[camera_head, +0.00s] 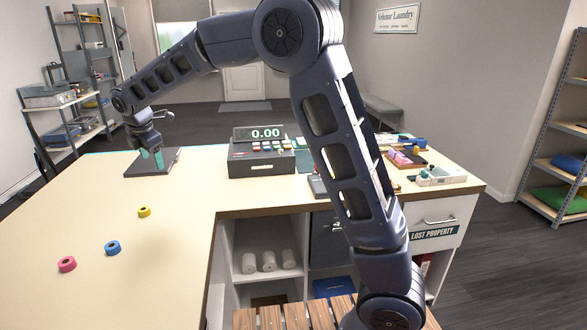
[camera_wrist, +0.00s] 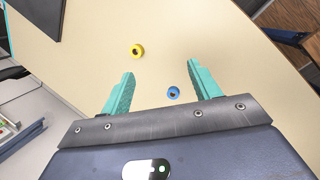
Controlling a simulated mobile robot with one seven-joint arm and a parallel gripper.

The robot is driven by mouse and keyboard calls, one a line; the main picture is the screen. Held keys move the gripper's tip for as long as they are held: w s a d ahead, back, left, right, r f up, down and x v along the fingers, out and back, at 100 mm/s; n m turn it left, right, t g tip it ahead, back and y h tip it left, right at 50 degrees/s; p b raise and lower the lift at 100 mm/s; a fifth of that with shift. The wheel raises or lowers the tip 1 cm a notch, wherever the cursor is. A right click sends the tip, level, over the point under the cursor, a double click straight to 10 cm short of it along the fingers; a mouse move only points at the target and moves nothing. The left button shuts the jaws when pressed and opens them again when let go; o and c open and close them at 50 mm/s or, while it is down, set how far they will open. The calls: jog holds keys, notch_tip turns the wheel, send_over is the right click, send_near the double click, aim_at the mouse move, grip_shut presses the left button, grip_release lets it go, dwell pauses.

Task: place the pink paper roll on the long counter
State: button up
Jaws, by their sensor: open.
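The pink paper roll (camera_head: 67,264) lies on the cream top of the long counter (camera_head: 130,275), near its front left in the head view. My gripper (camera_head: 152,157) is open and empty, far back on the same counter, over or beside a dark flat pad (camera_head: 165,170). I cannot tell whether it touches the pad. In the wrist view my gripper (camera_wrist: 161,72) shows its two teal fingers spread, with nothing between them. The pink roll does not show in the wrist view.
A blue roll (camera_head: 112,248) and a yellow roll (camera_head: 144,211) lie near the pink one; they also show in the wrist view, blue (camera_wrist: 173,93) and yellow (camera_wrist: 136,50). A cash register (camera_head: 262,158) stands at the back. The counter around the rolls is clear.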

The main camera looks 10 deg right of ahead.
jog(key=d+r+m, duration=0.3)
jog(key=d+m, duration=0.1)
jog(key=d, duration=0.8)
jog(key=d+r+m, duration=0.2)
jog(key=d+m, duration=0.2)
jog(key=d, duration=0.8)
jog(key=d+r+m, duration=0.3)
jog(key=d+m, duration=0.2)
jog(key=d, duration=0.7)
jog(key=s+d+f+m, duration=0.3)
jog(key=s+d+m, duration=0.4)
jog(key=s+d, duration=0.4)
jog(key=s+d+f+m+t, duration=0.1)
jog(key=s+d+f+m, duration=0.2)
jog(key=s+d+m, duration=0.4)
jog(key=s+d, duration=0.4)
jog(key=shift+f+m+h, duration=0.3)
jog(key=shift+f, duration=0.05)
jog(key=shift+d, duration=0.1)
